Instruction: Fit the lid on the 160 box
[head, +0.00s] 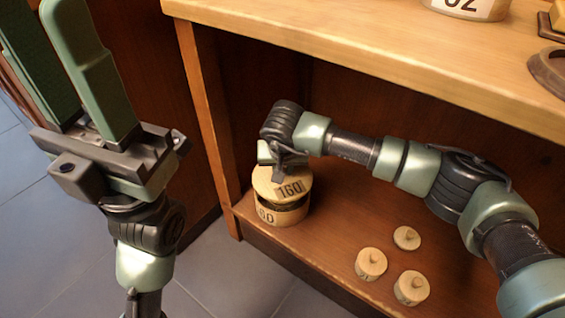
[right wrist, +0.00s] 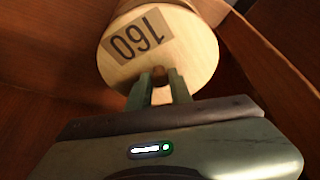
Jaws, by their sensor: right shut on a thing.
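The lid (head: 268,181), a pale wooden disc labelled 160, is at the box on the lower shelf. In the right wrist view the lid (right wrist: 185,62) shows its label upside down and a small knob. My right gripper (right wrist: 160,78) is shut on that knob. The round wooden box (head: 290,215) stands upright under the lid, its side label partly hidden. A dark band shows between lid and box at the front, so the lid appears a little above the rim; I cannot tell whether they touch. My left gripper (head: 45,30) is open and empty, pointing up, away from the shelf.
Three small knobbed wooden pieces (head: 371,264) stand on the lower shelf, right of the box. The upper shelf board (head: 400,70) overhangs my right arm. A labelled round box (head: 468,8) and a dark ring-like piece (head: 550,72) are on top. A wooden side post (head: 205,120) is close left.

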